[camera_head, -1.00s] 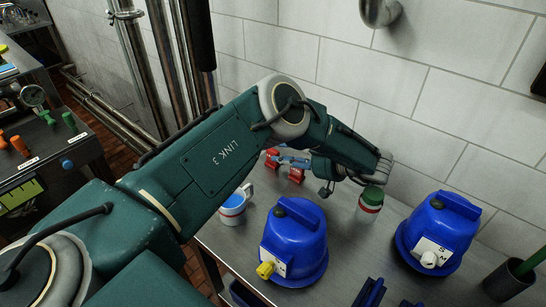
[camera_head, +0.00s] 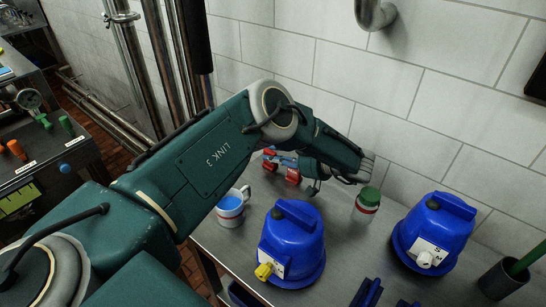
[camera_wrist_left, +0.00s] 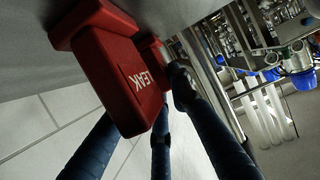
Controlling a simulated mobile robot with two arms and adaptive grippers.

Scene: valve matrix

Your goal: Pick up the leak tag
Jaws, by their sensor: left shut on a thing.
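The red leak tag (camera_wrist_left: 125,78) fills the upper left of the left wrist view, with white LEAK lettering on its face. A second red piece (camera_wrist_left: 153,58) shows just behind it; I cannot tell if the two are joined. In the head view, red pieces (camera_head: 292,176) stand on the far part of the bench near the wall. My left gripper (camera_head: 284,160) reaches in among them with its blue fingers, shut on the leak tag. The finger contact is partly hidden behind the tag. My right gripper is not in view.
A white and blue mug (camera_head: 230,208) stands under my left forearm. A green-capped container (camera_head: 366,205) sits right of the wrist. Two blue housings (camera_head: 292,245) (camera_head: 435,235) stand on the bench (camera_head: 345,262). The tiled wall is close behind.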

